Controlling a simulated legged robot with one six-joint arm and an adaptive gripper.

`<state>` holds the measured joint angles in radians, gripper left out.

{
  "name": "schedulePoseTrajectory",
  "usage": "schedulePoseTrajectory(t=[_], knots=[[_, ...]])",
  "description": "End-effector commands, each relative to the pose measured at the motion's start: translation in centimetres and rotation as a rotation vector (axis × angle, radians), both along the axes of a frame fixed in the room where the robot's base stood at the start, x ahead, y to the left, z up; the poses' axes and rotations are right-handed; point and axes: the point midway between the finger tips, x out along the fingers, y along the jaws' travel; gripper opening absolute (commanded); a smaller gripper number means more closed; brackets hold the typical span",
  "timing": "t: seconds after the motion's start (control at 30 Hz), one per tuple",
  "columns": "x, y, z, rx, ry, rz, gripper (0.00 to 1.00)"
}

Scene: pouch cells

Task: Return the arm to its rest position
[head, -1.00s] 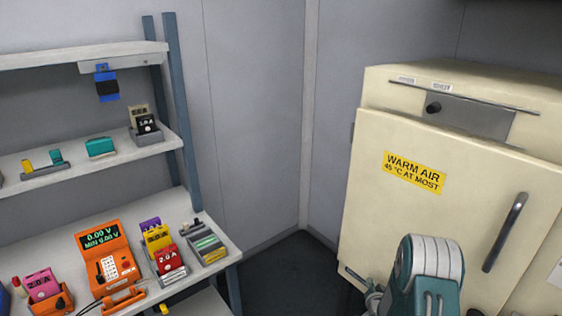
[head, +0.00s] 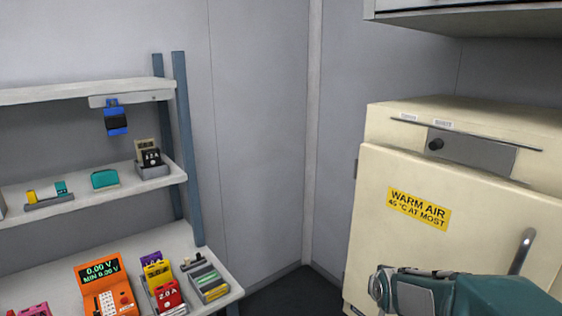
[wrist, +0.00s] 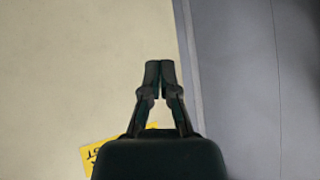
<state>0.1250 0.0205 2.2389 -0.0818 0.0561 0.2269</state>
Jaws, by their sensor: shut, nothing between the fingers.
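My gripper (wrist: 159,68) shows in the wrist view with its two fingertips together and nothing between them. Behind it are the cream cabinet door (wrist: 70,60), the door's edge and the grey wall. In the head view, part of my arm is at the bottom right, in front of the lower part of the cream warm-air cabinet (head: 370,230). My gripper's fingers cannot be made out in the head view.
The cabinet door is shut, with a yellow label (head: 418,209) and a grey handle (head: 521,252). A shelf rack on the left holds an orange meter (head: 106,287), coloured packs (head: 163,285) and a hanging blue clip (head: 115,117). Open floor (head: 300,292) lies between rack and cabinet.

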Motion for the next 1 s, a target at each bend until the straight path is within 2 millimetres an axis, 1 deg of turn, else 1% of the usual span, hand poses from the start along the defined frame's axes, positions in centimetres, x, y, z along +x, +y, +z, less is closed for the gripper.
schedulePoseTrajectory(t=[0.03, 0.1, 0.17, 0.2, 0.27, 0.3, 0.37, 0.5, 0.63, 0.7, 0.8, 0.9, 1.0], knots=[[-1.6, 0.6, 1.3, -0.007, 0.014, 0.014, 0.00], [-3.8, 1.3, 2.5, -0.016, 0.048, 0.032, 0.00], [-5.8, 1.9, 3.4, -0.025, 0.076, 0.048, 0.00], [-7.1, 2.3, 3.9, -0.028, 0.096, 0.060, 0.00], [-9.2, 2.9, 4.6, -0.034, 0.124, 0.079, 0.00], [-10.6, 3.2, 5.0, -0.037, 0.143, 0.090, 0.00], [-12.8, 3.8, 5.6, -0.043, 0.172, 0.111, 0.00], [-17.9, 4.9, 6.3, -0.053, 0.237, 0.160, 0.00], [-22.0, 5.7, 6.5, -0.060, 0.290, 0.205, 0.00], [-23.7, 5.9, 6.4, -0.063, 0.314, 0.224, 0.00], [-25.0, 6.1, 6.3, -0.065, 0.333, 0.238, 0.00], [-25.4, 6.2, 6.2, -0.065, 0.341, 0.243, 0.00], [-25.3, 6.2, 6.2, -0.065, 0.342, 0.243, 0.00]])
